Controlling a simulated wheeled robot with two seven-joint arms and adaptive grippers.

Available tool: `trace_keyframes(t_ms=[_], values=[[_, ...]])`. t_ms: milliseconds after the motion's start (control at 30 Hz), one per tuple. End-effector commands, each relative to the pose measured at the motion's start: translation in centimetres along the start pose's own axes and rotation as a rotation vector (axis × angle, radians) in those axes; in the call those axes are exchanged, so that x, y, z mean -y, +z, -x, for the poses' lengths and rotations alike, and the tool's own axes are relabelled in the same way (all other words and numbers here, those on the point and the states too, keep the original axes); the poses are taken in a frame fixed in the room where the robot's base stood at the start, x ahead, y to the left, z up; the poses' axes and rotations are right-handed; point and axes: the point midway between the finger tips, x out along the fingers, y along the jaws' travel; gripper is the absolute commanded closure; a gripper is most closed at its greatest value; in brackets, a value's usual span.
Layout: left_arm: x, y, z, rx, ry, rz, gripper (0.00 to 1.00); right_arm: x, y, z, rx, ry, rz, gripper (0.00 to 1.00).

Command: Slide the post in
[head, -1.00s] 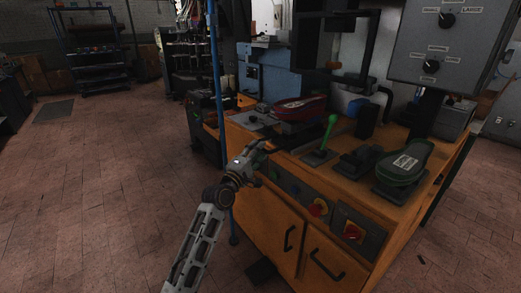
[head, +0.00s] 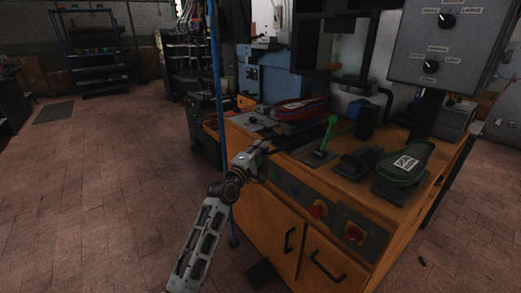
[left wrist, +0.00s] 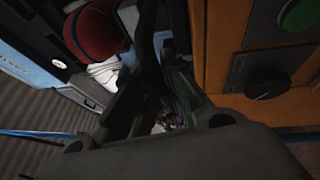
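A red, dark-edged shoe (head: 300,108) sits on a dark support at the left rear of the orange bench (head: 262,211). I cannot clearly tell the post from the dark parts under the shoe. My left gripper (head: 266,149) is at the bench's front left edge, in front of and below the shoe. In the left wrist view the dark fingers (left wrist: 150,65) reach up the middle and overlap, so their gap and any held thing are unclear. The red shoe (left wrist: 93,32) shows there at the upper left, beyond the fingers. My right gripper is out of view.
A green-knobbed lever (head: 330,125) and a dark green shoe (head: 405,164) stand on the bench top. The front panel carries a red knob (head: 319,209). A grey control box (head: 440,50) hangs at upper right. A blue pole (head: 217,100) stands left; the floor there is clear.

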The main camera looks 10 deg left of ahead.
Motion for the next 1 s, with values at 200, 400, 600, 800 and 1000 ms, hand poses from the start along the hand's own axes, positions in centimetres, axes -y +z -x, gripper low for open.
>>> trace_keyframes(t_ms=[200,400,600,800,1000], values=[[0.1,0.0,0.0,0.000,-0.001,0.000,1.00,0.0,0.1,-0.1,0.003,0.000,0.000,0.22],[0.1,0.0,-0.1,0.000,-0.002,0.001,1.00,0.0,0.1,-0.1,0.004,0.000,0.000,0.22],[0.2,0.5,-1.3,0.000,-0.001,0.003,1.00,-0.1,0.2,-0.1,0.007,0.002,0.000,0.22],[0.6,1.2,-3.2,0.000,-0.001,0.003,1.00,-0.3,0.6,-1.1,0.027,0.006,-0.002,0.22],[1.0,2.0,-5.0,0.000,-0.002,0.002,1.00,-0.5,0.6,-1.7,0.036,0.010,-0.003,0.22]])
